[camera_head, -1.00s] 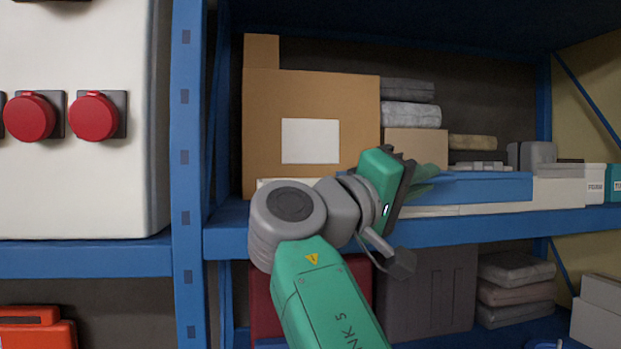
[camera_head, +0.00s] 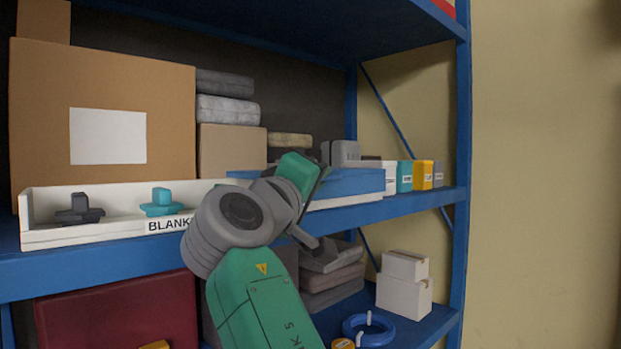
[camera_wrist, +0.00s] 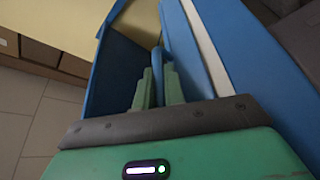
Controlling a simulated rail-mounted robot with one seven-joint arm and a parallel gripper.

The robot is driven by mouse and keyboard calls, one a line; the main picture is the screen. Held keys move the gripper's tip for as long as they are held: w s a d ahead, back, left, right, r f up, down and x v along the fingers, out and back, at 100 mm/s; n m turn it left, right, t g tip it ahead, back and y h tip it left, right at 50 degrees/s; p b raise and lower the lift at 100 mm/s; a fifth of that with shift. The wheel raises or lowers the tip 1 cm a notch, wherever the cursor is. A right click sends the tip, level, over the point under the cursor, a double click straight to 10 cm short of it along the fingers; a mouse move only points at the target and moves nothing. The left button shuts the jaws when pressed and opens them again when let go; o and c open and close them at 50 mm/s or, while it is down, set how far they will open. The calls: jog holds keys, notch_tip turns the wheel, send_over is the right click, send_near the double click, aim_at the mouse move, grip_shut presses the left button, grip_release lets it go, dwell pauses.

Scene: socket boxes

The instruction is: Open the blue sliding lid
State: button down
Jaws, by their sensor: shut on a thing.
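The blue lid (camera_head: 345,182) lies flat over the right part of a long white box on the middle shelf. The white box's left part (camera_head: 110,235) is uncovered, with a BLANK label on its front. A dark grey part (camera_head: 79,210) and a teal part (camera_head: 162,203) show in it. My gripper (camera_head: 318,172) is at the lid's left part in the head view, its fingertips largely hidden. In the wrist view, its green fingers (camera_wrist: 158,80) are shut on a narrow upright blue piece of the lid (camera_wrist: 168,45).
A large cardboard box (camera_head: 100,150) stands behind the white box. Small white, teal and yellow boxes (camera_head: 423,175) stand on the shelf just right of the lid. A blue shelf post (camera_head: 460,150) is at the right end. A grey block (camera_head: 345,153) stands behind the lid.

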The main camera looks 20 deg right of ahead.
jog(key=shift+a, duration=0.1)
jog(key=c, duration=1.8)
grip_release()
jog(key=shift+o, duration=0.2)
jog(key=b+v, duration=0.3)
jog(key=v, duration=0.4)
jog(key=shift+s+a, duration=0.25)
jog(key=shift+a, duration=0.05)
